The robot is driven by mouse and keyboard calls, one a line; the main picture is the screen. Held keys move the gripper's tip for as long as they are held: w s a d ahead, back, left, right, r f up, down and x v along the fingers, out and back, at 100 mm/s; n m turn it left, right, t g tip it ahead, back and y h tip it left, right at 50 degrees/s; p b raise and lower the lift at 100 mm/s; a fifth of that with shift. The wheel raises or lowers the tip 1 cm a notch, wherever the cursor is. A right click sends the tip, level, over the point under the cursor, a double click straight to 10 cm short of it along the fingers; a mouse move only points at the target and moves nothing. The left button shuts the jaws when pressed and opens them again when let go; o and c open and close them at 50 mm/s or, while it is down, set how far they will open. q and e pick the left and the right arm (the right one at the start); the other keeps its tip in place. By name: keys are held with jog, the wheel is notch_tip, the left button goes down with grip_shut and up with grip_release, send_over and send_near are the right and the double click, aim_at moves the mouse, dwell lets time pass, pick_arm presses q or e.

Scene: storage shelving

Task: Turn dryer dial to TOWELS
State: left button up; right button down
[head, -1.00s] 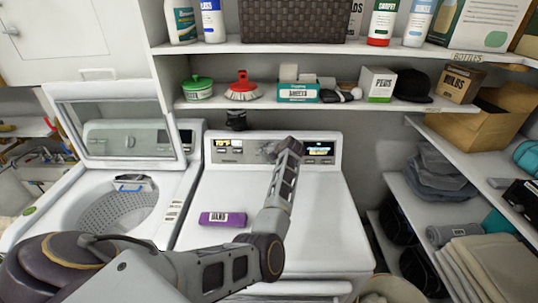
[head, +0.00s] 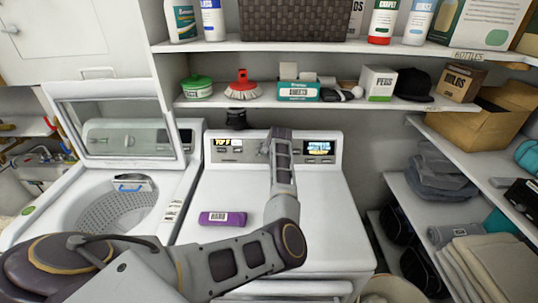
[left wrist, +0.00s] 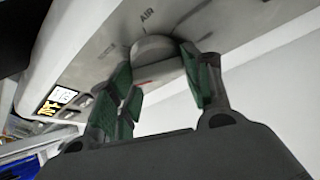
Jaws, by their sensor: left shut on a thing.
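The dryer (head: 310,215) is the white machine in the middle, with a grey control panel (head: 225,155) at its back. In the head view my arm hides the dial. In the left wrist view the round grey dial (left wrist: 154,50) sticks out of the panel, with the word AIR printed beside it. My left gripper (left wrist: 158,68) has its green-padded fingers on both sides of the dial, closed on it. The gripper also shows at the panel in the head view (head: 270,148). No TOWELS label is readable. My right gripper is out of view.
A purple package (head: 222,219) lies on the dryer top. A washer (head: 120,205) with its lid up stands to the left. A shelf (head: 230,102) with bottles and boxes hangs above the panel. Shelves with folded cloths (head: 487,265) stand to the right.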

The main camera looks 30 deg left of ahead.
pick_arm(q)
jog(key=shift+f, duration=0.25)
jog(key=o, duration=1)
jog(key=shift+r, duration=0.15)
notch_tip(320, 180, up, 10)
jog(key=shift+d, duration=0.1)
dwell(0.8)
